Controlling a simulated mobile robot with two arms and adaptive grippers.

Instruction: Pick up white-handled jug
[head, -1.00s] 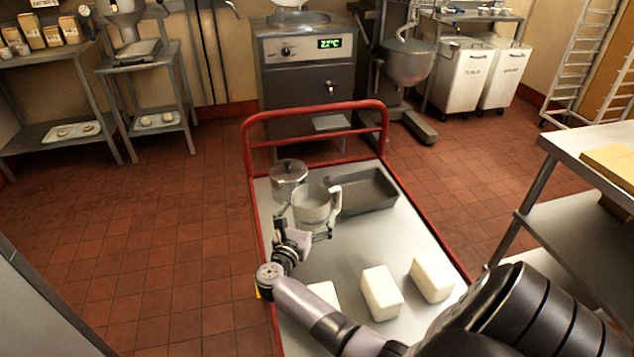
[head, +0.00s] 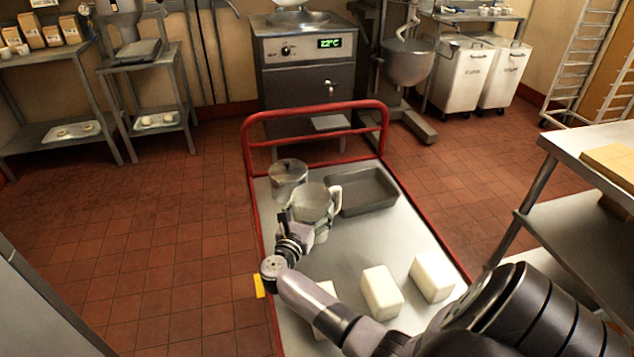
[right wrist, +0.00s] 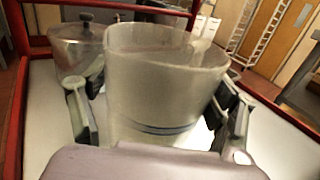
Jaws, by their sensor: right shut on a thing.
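The jug (head: 314,200) is a pale, translucent vessel with a white handle on its right side. It is upright over the cart's steel top, near the far left. In the right wrist view the jug (right wrist: 165,80) fills the middle, with a thin blue line low on its wall. My right gripper (head: 308,222) is shut on the jug, with one finger on each side of its body. Whether the jug's base touches the cart is hidden. My left gripper is not in view.
A lidded metal pot (head: 287,178) stands close behind the jug on the left. A grey rectangular pan (head: 362,192) lies to its right. White blocks (head: 381,291) sit nearer on the cart. The red rail (head: 315,108) closes the cart's far end.

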